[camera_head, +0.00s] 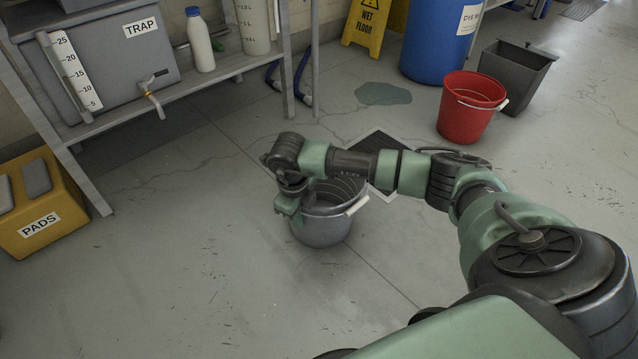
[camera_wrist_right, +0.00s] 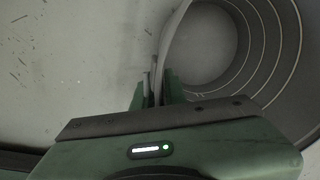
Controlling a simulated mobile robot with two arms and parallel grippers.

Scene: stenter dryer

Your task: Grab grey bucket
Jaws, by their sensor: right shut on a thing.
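The grey bucket (camera_head: 322,228) stands upright on the floor in the middle of the head view, with a pale handle grip at its right side. My right gripper (camera_head: 290,205) reaches down at the bucket's left rim and is shut on it. In the right wrist view the two green fingers (camera_wrist_right: 156,92) close on the bucket's rim, and the ringed inside of the bucket (camera_wrist_right: 255,70) shows to the right. My right forearm hides part of the bucket's far rim. My left gripper is not in view.
A red bucket (camera_head: 467,110), a dark square bin (camera_head: 520,75) and a blue drum (camera_head: 432,45) stand at upper right. A puddle (camera_head: 383,93) lies near a yellow wet floor sign (camera_head: 370,25). A shelf with a trap box (camera_head: 110,60) and a yellow pads box (camera_head: 40,205) are at left.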

